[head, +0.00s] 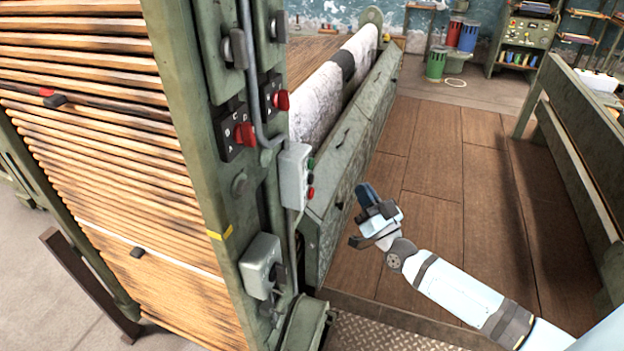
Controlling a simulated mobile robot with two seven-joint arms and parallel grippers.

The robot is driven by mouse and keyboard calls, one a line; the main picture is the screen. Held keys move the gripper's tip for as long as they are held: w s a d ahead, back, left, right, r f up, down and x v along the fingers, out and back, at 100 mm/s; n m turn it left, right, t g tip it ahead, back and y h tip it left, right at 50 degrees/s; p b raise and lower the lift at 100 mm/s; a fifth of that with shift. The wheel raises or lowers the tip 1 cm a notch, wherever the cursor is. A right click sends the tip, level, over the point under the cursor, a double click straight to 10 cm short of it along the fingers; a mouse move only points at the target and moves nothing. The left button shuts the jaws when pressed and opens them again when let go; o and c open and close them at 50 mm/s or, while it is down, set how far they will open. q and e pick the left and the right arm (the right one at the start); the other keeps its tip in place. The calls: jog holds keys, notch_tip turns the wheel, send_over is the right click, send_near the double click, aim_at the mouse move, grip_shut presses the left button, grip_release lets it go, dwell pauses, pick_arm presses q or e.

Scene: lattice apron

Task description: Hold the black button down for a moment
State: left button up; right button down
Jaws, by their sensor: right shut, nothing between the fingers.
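A grey control box (293,172) is fixed to the green machine post, left of centre. On its right side sit a green button (311,162), a small dark button (311,177) that looks black, and a red button (311,193) at the bottom. My right gripper (366,192) is shut and empty. It is to the right of the box, apart from the buttons, with its dark fingers pointing up and slightly left. My left gripper is not in view.
The green post (205,120) carries red rotary switches (245,134), conduit and a lower grey box (260,265). A long green panel (350,130) runs behind the buttons. A green bench (575,165) stands at right, with open wooden floor (440,160) between.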

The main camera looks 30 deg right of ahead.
aim_at(311, 179)
jog(key=w+a+b, duration=0.1)
jog(key=w+a, duration=0.4)
jog(key=w, duration=0.1)
jog(key=shift+w+a, duration=0.3)
jog(key=shift+a, duration=0.1)
dwell(0.3)
jog(key=shift+w, duration=0.1)
dwell(1.9)
jog(key=shift+w+a, duration=0.25)
jog(key=shift+a, duration=0.05)
jog(key=shift+w+a, duration=0.3)
jog(key=shift+w, duration=0.05)
dwell(0.9)
jog(key=shift+s+d, duration=0.1)
dwell(2.5)
jog(key=shift+s+d+p, duration=0.35)
jog(key=shift+s+d, duration=0.15)
jog(key=shift+s, duration=0.1)
jog(key=shift+d, duration=0.1)
